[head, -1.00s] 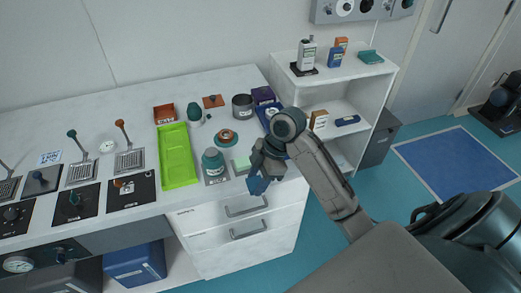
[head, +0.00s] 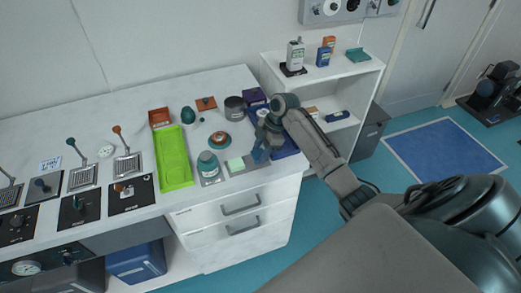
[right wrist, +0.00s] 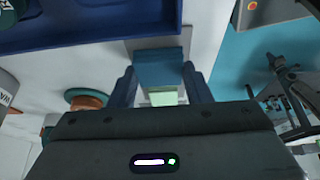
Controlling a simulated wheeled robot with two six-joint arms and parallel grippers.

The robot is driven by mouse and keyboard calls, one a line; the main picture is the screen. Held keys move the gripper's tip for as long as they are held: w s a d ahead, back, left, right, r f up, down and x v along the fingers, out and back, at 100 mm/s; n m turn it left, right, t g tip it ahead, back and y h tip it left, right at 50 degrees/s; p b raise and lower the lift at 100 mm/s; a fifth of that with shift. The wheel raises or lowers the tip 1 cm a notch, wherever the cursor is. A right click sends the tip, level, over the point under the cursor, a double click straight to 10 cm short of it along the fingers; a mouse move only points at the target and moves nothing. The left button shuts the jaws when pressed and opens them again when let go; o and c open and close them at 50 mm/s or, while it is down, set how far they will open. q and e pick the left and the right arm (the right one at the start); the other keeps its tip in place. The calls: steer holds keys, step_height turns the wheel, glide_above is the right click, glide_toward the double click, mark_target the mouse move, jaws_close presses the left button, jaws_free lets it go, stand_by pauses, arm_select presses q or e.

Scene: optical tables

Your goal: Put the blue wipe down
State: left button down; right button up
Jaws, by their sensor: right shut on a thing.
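My right gripper (head: 262,150) is shut on the blue wipe (right wrist: 158,70), which sits between its two fingers in the right wrist view. In the head view the gripper is over the right end of the counter, just right of a light green pad (head: 235,164) on a grey plate. The wipe is hard to tell from the bluish fingers there. A blue tray (head: 287,149) lies beside and partly behind the gripper; it also shows in the right wrist view (right wrist: 60,37). My left gripper is not in view.
A teal-topped jar (head: 208,164) and an orange-brown round item (head: 220,140) stand left of the gripper. A lime green tray (head: 174,160) lies further left. A grey pot (head: 234,107) stands behind. A white shelf unit (head: 330,75) rises to the right.

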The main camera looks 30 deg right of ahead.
steer(key=shift+f, duration=0.65)
steer(key=o, duration=1)
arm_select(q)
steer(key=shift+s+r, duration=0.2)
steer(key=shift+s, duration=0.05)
arm_select(e)
steer(key=shift+o, duration=0.2)
steer(key=shift+r, duration=0.1)
steer(key=shift+r, duration=0.2)
arm_select(q)
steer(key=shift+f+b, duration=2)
steer(key=shift+b, duration=0.1)
arm_select(e)
steer(key=v, duration=1.2)
